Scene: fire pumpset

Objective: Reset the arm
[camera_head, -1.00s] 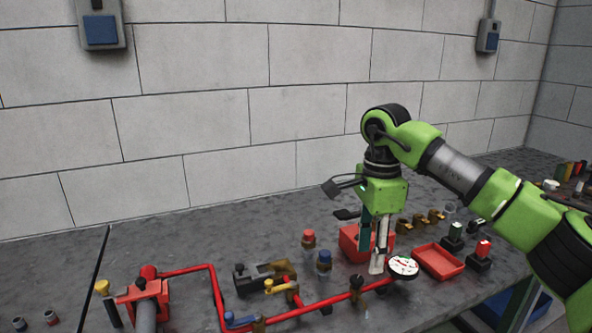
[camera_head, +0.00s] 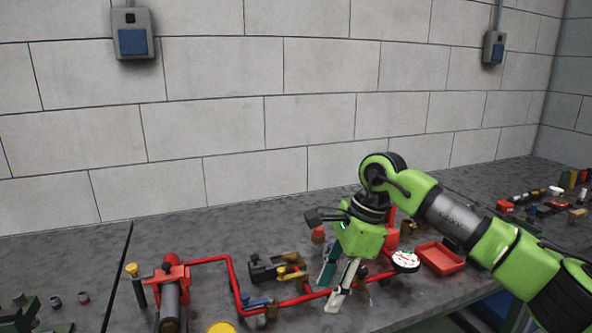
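My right arm comes in from the right in the head view. Its gripper (camera_head: 330,292) hangs tilted, fingers pointing down and left, over the red pipework on the grey bench. A gap shows between the dark finger and the pale finger, and I see nothing held there. The fingers overlap the red pipe (camera_head: 300,299) in the picture; whether they touch it cannot be told. A round white gauge (camera_head: 405,260) is at the right end of the pipe. My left gripper is not in view.
A red tray (camera_head: 440,257) lies right of the gauge, partly beside my forearm. A red-topped clamp (camera_head: 171,277) holds a grey cylinder at left. Brass and black fittings (camera_head: 268,268) sit behind the pipe. The bench's back left (camera_head: 60,255) is clear.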

